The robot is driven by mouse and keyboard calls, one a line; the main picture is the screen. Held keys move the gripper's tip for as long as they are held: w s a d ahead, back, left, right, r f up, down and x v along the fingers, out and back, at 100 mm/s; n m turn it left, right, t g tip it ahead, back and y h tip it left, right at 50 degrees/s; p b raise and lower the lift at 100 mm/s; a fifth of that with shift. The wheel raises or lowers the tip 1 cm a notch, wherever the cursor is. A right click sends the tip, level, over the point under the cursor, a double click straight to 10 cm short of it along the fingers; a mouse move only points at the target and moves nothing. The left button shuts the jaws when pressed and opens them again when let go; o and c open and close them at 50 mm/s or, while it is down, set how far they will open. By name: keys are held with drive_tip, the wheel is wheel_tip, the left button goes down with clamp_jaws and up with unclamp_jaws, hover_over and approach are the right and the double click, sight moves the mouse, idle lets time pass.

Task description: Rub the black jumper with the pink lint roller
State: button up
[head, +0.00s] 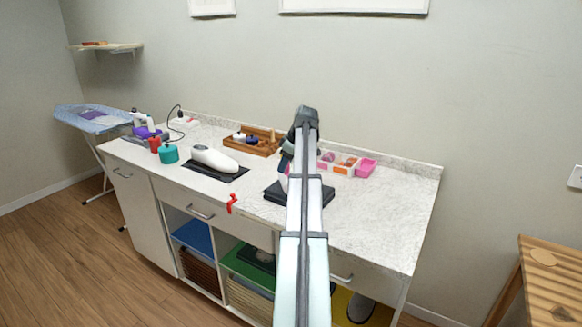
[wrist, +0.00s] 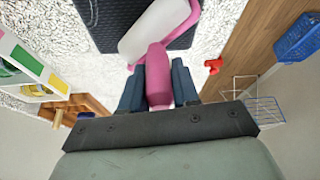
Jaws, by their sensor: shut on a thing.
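The black jumper (head: 272,193) lies folded on the worktop, partly hidden behind my arm in the head view. In the wrist view its dark quilted-looking surface (wrist: 108,18) fills the top middle. My gripper (wrist: 157,76) is shut on the pink handle of the lint roller (wrist: 158,60). The roller's white head with a pink end lies over the jumper's near edge in the wrist view; whether it touches the cloth I cannot tell. In the head view the roller is mostly hidden by my arm.
A red clip-like thing (head: 232,203) sits at the worktop's front edge. A white appliance (head: 214,159) on a dark mat is to the left. The worktop's right part is clear.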

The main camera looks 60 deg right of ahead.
drive_tip(key=shift+w, duration=0.9)
drive_tip(key=shift+d, duration=0.45)
drive_tip(key=shift+s+a, duration=0.1)
drive_tip(key=shift+s, duration=6.25)
wheel_tip(320, 180, up, 8)
drive_tip(key=shift+r, duration=0.1)
